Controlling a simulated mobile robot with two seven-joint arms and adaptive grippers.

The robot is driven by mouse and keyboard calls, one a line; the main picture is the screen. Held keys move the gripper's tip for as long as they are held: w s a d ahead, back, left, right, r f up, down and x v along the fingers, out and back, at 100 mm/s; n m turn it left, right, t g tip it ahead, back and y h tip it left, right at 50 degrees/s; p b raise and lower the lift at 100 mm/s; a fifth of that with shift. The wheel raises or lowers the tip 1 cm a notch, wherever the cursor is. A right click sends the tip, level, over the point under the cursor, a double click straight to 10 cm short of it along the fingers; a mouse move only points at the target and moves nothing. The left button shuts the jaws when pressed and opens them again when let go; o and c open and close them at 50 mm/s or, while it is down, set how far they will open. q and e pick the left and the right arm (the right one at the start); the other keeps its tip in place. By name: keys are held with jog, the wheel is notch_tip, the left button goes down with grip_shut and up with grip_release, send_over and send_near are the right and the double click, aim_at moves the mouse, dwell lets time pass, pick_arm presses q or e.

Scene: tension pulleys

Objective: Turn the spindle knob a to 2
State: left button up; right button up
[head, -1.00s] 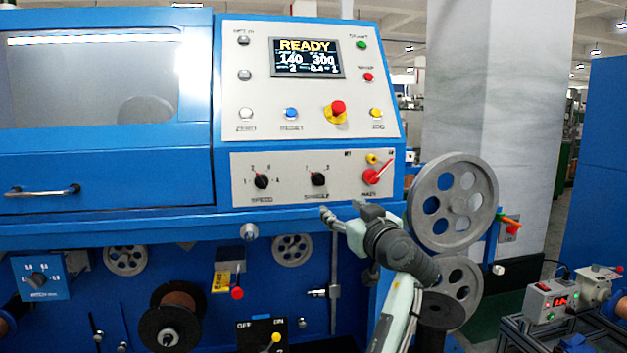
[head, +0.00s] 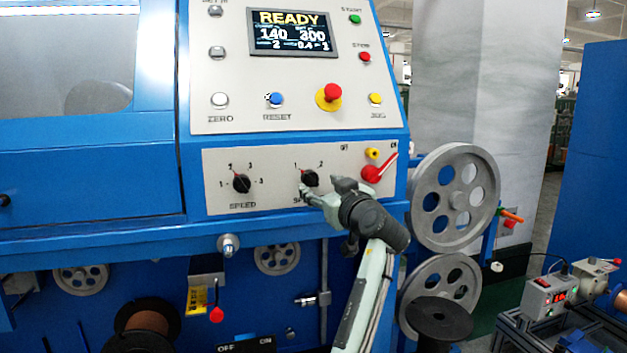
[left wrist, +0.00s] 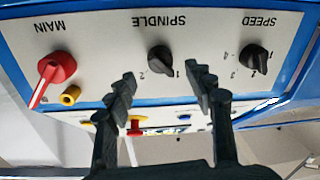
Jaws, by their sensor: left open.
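The spindle knob (head: 309,177) is a small black rotary knob with a white mark, on the pale lower panel, with positions 1 and 2 above it. Its mark seems to point to 1. It also shows upside down in the left wrist view (left wrist: 160,60), ahead of and between the fingers. My left gripper (head: 322,188) is open and empty just below and in front of the knob, covering part of the SPINDLE label. In the left wrist view its fingertips (left wrist: 159,75) are spread either side of the knob, and no contact shows. My right gripper is not in view.
The black speed knob (head: 241,183) is left of the spindle knob. The red main switch (head: 372,174) is to the right, with a yellow button (head: 372,153) above. A screen (head: 293,34) reads READY. A grey pulley (head: 454,197) stands right of the panel.

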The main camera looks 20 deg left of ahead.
aim_at(314, 181)
pick_arm(q)
jog(key=shift+x, duration=2.3)
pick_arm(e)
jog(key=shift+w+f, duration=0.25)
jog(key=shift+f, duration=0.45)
pick_arm(q)
jog(key=shift+c, duration=0.5)
jog(key=c, duration=1.1)
jog(key=shift+o, duration=0.2)
